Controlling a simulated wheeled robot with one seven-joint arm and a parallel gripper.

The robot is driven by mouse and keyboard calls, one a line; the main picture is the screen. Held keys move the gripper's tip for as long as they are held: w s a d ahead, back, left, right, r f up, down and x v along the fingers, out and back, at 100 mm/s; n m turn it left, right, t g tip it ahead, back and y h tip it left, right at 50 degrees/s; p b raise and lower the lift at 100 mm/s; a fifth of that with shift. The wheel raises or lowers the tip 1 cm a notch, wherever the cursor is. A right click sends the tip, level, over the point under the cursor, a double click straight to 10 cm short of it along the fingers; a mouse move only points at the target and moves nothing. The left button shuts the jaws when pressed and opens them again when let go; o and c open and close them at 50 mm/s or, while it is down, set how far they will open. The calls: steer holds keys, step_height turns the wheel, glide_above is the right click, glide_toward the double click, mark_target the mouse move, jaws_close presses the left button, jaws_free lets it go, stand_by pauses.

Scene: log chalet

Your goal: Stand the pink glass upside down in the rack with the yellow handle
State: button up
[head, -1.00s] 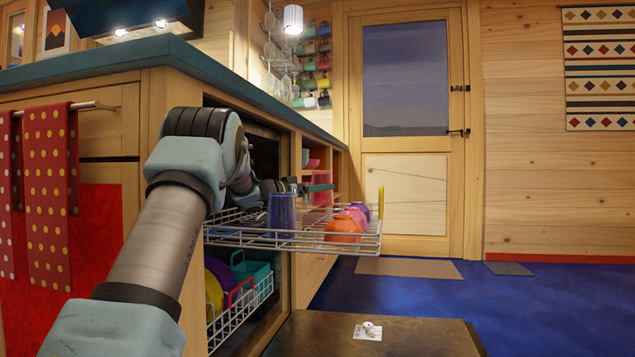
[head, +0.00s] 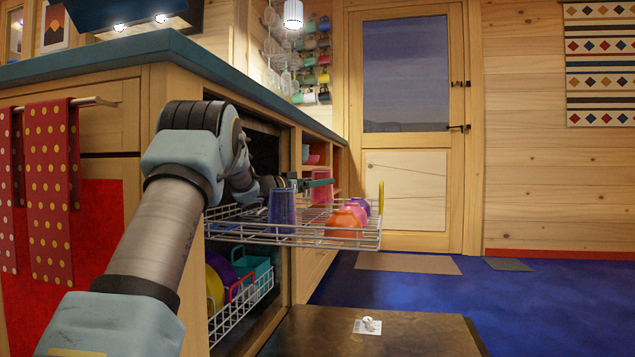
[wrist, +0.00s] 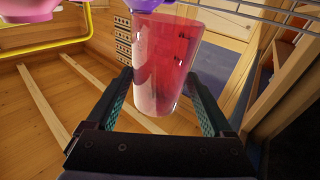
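The pink glass (head: 320,193) is at the far side of the pulled-out upper wire rack (head: 300,240), which has a yellow handle (head: 381,197) at its right end. In the wrist view the pink glass (wrist: 165,60) is between both fingers of my gripper (wrist: 160,85), with the fingertips at its sides. The wrist picture looks inverted, and the glass's wider end points down towards the rack. Whether its rim rests on the wires is hidden. In the head view my gripper (head: 318,183) reaches in from the left at the glass's height.
A blue glass (head: 282,208) stands in the rack nearer me. Orange, pink and purple bowls (head: 345,222) sit by the handle. A lower rack (head: 245,305) holds plates and a teal container. A brown surface (head: 400,335) lies low in front.

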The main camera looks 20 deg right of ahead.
mark_target(312, 196)
steer(key=shift+o, duration=0.9)
steer(key=shift+n, duration=0.3)
steer(key=f, duration=0.4)
steer(key=shift+w+f, duration=0.15)
steer(key=shift+w, duration=0.05)
step_height(312, 196, up, 13)
steer(key=p, duration=0.6)
steer(key=shift+s, duration=0.15)
steer(key=shift+r, duration=0.6)
steer(key=shift+s, duration=0.15)
